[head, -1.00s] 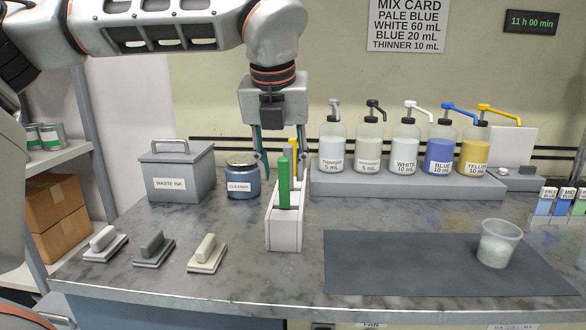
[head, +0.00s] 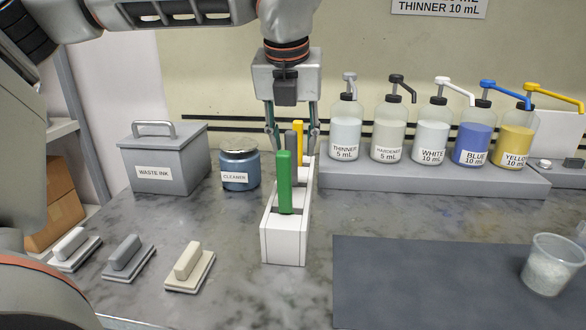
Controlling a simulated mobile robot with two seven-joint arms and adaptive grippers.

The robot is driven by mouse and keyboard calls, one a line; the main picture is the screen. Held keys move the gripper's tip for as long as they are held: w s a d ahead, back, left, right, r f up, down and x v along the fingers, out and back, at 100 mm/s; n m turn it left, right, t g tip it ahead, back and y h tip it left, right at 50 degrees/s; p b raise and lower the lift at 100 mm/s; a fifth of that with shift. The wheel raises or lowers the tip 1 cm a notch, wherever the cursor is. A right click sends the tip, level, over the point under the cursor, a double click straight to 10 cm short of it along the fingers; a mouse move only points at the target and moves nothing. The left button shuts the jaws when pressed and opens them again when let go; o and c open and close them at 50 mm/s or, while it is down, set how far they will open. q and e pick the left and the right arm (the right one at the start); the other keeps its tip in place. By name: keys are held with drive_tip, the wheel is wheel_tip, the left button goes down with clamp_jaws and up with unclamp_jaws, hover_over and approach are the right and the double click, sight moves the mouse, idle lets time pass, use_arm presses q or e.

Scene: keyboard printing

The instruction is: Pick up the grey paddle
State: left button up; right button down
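The grey paddle (head: 290,142) stands upright in a white slotted holder (head: 283,240), between a green paddle (head: 284,182) in front and a yellow paddle (head: 298,136) behind. The green paddle hides its lower part. My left gripper (head: 291,136) points down over the holder with its fingers apart, one on each side of the grey and yellow paddles in the head view. I cannot tell whether either finger touches a paddle. My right gripper is not in view.
A waste ink bin (head: 168,160) and a cleaner jar (head: 239,166) stand left of the holder. Pump bottles (head: 388,138) line a grey shelf to the right. A dark mat (head: 430,285) holds a clear cup (head: 552,265).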

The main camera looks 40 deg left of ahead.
use_arm(q)
drive_tip(key=x, duration=0.4)
drive_tip(key=shift+a+f, duration=0.3)
drive_tip(key=shift+a, duration=0.15)
drive_tip(key=shift+w+a+f, duration=0.1)
drive_tip(key=shift+w+f, duration=0.15)
drive_tip(key=shift+f, duration=0.15)
clamp_jaws()
